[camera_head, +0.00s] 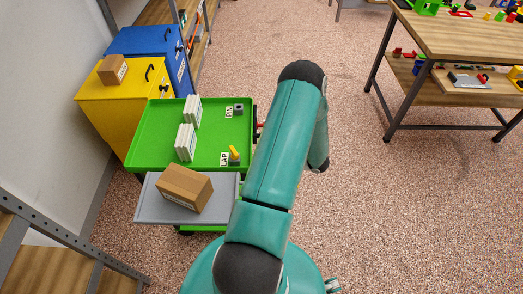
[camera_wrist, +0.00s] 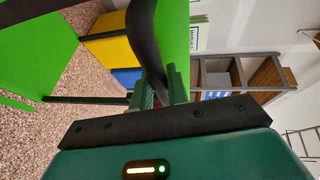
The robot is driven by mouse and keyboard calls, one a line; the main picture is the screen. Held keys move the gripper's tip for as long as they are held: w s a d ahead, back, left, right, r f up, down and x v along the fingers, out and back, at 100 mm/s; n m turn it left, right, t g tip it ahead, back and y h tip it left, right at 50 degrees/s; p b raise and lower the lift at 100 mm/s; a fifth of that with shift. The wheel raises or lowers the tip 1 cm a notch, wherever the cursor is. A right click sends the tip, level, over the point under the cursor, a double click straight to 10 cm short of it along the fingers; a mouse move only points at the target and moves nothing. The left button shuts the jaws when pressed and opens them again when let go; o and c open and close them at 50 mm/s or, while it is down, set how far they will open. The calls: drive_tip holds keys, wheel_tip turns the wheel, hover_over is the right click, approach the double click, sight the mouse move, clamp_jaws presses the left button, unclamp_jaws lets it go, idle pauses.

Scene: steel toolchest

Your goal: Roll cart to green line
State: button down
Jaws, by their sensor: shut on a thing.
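The cart has a green top tray (camera_head: 205,150), at centre left in the head view. White upright stacks (camera_head: 186,142), a dark grey part (camera_head: 238,108) by a "PIN" label and a yellow-topped part (camera_head: 234,155) by a "LAP" label stand on it. The cart's green surface also shows in the wrist view (camera_wrist: 40,40). There, my gripper (camera_wrist: 160,92) is shut on a curved black handle bar (camera_wrist: 145,35). My arm hides the gripper in the head view. A green strip (camera_wrist: 18,103) shows at the wrist view's left edge; I cannot tell whether it is the line.
A grey shelf (camera_head: 150,205) with a cardboard box (camera_head: 184,187) is at the cart's near side. Yellow (camera_head: 110,110) and blue (camera_head: 150,45) cabinets stand close behind left. A wooden workbench (camera_head: 465,45) stands at right. Speckled floor between is clear.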

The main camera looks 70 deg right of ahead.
drive_tip(key=c, duration=1.4)
unclamp_jaws()
drive_tip(key=s, duration=0.4)
drive_tip(key=s+r, duration=0.1)
drive_tip(key=s, duration=0.4)
drive_tip(key=s+r, duration=0.1)
drive_tip(key=s, duration=0.3)
drive_tip(key=shift+s+a+r, duration=0.25)
drive_tip(key=shift+s+a, duration=0.05)
drive_tip(key=shift+a, duration=0.05)
